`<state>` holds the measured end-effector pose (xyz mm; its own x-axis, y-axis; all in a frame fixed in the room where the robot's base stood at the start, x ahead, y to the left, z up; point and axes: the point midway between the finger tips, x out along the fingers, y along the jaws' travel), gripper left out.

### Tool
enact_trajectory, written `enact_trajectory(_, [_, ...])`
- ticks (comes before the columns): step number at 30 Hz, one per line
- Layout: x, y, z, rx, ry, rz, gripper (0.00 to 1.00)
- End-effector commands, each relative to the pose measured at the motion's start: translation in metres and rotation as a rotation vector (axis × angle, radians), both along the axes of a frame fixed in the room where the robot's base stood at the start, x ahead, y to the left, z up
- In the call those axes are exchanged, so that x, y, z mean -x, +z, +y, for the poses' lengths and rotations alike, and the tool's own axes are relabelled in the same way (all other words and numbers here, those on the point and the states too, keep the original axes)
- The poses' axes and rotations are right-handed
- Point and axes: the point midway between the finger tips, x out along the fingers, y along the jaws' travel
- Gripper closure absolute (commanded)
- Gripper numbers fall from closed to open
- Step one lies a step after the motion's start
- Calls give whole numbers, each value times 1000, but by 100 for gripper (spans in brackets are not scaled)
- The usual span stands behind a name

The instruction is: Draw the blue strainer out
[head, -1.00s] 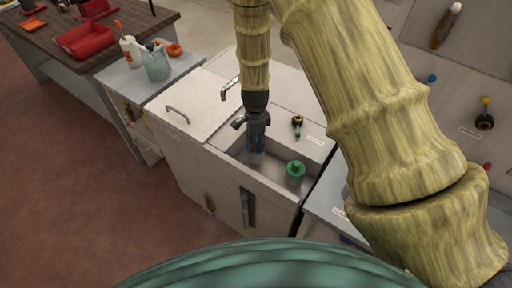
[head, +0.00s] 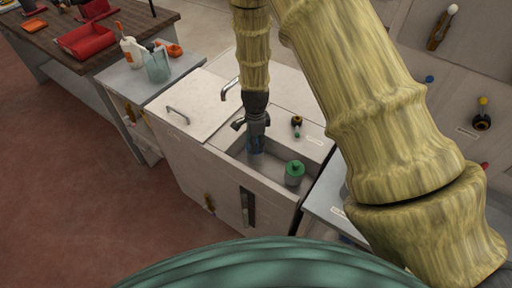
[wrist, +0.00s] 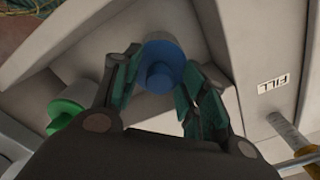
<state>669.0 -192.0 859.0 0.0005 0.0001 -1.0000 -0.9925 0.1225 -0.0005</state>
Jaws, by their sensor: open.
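The blue strainer (wrist: 163,66) stands in the sink basin (head: 275,172), with its round knob facing the wrist camera. My gripper (wrist: 157,100) is open above it, with one finger on each side of the blue strainer in the wrist view. I cannot tell whether the fingers touch it. In the head view my gripper (head: 255,140) reaches down into the basin and the blue strainer (head: 255,147) shows only in part beneath it. A green-topped strainer (head: 294,172) stands beside it to the right; it also shows in the wrist view (wrist: 66,112).
A black and yellow knob (head: 297,121) sits on the right deck. The basin walls are close around my gripper. A side table at left holds a jug (head: 157,66) and bottles.

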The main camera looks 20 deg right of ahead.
Motion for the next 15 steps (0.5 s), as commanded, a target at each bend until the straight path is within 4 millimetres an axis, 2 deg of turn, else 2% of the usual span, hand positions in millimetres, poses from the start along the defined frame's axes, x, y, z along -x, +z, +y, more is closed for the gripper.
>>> enact_trajectory(3, [0, 0, 0, 0, 0, 0, 59])
enact_trajectory(10, [0, 0, 0, 0, 0, 0, 100])
enact_trajectory(15, [0, 0, 0, 0, 0, 0, 100])
